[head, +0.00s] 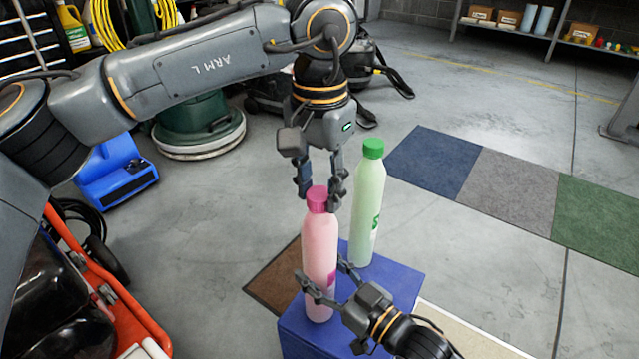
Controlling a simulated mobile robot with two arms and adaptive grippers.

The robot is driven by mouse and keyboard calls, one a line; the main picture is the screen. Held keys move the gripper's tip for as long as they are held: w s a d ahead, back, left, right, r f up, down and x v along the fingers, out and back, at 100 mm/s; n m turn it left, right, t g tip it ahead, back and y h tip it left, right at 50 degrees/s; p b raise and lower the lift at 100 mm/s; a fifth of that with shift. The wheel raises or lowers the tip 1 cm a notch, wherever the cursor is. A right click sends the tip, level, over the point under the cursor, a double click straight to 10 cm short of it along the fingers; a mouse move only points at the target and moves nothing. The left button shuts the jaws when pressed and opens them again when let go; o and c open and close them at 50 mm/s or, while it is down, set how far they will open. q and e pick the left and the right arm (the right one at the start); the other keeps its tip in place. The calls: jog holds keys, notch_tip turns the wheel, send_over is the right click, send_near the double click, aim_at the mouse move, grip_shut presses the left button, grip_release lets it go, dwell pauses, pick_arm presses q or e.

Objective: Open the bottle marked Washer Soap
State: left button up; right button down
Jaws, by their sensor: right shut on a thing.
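A pink bottle (320,250) with a magenta cap (317,197) stands upright on a blue box (405,283). My right gripper (322,280) is shut on the pink bottle's lower body, coming from the lower right.
Blue, grey and green floor mats (510,190) lie to the right. A brown mat (275,281) lies beside the blue box. A blue blower (117,177), a floor machine (200,130) and an orange cart (125,300) stand to the left. Open floor lies on the right.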

pick_arm(q)
jog(key=n, duration=0.6)
grip_shut()
jog(key=n, duration=1.2)
jog(key=shift+n, duration=0.3)
jog(key=n, duration=1)
jog(key=shift+r, duration=0.1)
jog(key=n, duration=1.2)
jog(key=shift+n, duration=0.3)
jog(key=n, duration=1.2)
jog(key=shift+n, duration=0.4)
jog(key=shift+r, duration=0.3)
jog(key=shift+r, duration=0.9)
